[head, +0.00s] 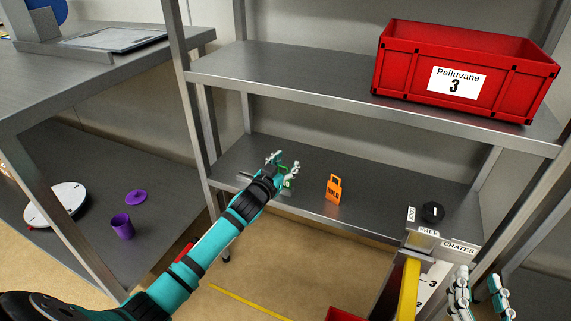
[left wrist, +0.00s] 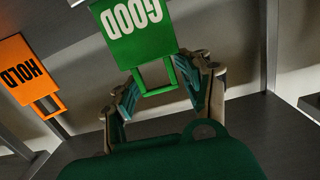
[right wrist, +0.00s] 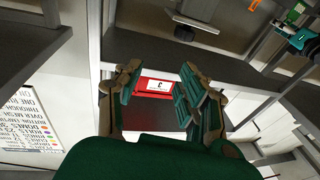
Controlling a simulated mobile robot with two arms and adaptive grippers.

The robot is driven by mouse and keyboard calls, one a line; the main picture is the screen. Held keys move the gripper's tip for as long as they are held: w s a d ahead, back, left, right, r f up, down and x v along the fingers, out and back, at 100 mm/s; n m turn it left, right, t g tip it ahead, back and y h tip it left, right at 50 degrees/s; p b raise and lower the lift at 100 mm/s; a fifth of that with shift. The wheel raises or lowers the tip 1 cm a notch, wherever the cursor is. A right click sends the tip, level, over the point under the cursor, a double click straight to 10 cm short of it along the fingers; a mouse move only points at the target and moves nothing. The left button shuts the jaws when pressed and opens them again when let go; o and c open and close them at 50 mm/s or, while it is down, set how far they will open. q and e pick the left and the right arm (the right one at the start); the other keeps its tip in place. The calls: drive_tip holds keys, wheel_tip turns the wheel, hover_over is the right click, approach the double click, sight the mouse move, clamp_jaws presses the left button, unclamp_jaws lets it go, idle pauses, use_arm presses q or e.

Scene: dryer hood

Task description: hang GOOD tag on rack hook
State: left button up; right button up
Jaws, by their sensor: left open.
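The green GOOD tag (head: 288,182) stands on the lower shelf in the head view, partly covered by my left gripper (head: 281,163). The left wrist view shows the GOOD tag (left wrist: 133,32) with its lettering upside down and its handle loop between the fingers. My left gripper (left wrist: 160,80) is open, with a finger on each side of the loop; I cannot tell whether they touch it. My right gripper (head: 481,282) is at the lower right in the head view; in the right wrist view it (right wrist: 160,75) is open and empty. I cannot make out a rack hook.
An orange HOLD tag (head: 334,190) stands right of the GOOD tag. A black knob (head: 433,211) is farther right. A red Pelluvane crate (head: 405,95) sits on the upper shelf (head: 290,78), above the lower shelf. A grey post (head: 190,90) stands to the left.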

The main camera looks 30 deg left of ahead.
use_arm(q)
drive_tip(key=shift+r, duration=0.2)
drive_tip(key=s+r+p, duration=0.1)
drive_tip(key=s+p, duration=0.2)
drive_tip(key=s, duration=0.9)
drive_tip(key=s+d+f+m+g+h, duration=0.1)
drive_tip(key=s+d+g, duration=0.2)
drive_tip(key=s+d, duration=0.5)
drive_tip(key=s+d+f+m+g+h, duration=0.1)
drive_tip(key=s+d+f+g, duration=0.1)
drive_tip(key=s+d+g, duration=0.2)
drive_tip(key=s+d, duration=0.3)
drive_tip(key=s, duration=0.4)
drive_tip(key=shift+s+d+f, duration=0.25)
drive_tip(key=shift+d+f, duration=0.05)
drive_tip(key=shift+d, duration=0.1)
use_arm(e)
drive_tip(key=s+d+f+g+h, duration=0.1)
drive_tip(key=s+f+g, duration=0.1)
drive_tip(key=f+g, duration=0.2)
drive_tip(key=s+d+f+g+h, duration=0.1)
drive_tip(key=s+d+f+g, duration=0.1)
drive_tip(key=f, duration=0.7)
drive_tip(key=s+g, duration=0.1)
drive_tip(key=g, duration=0.1)
drive_tip(key=shift+s+d+g+h, duration=0.25)
drive_tip(key=shift+s+g+h, duration=0.1)
drive_tip(key=shift+g+h, duration=0.05)
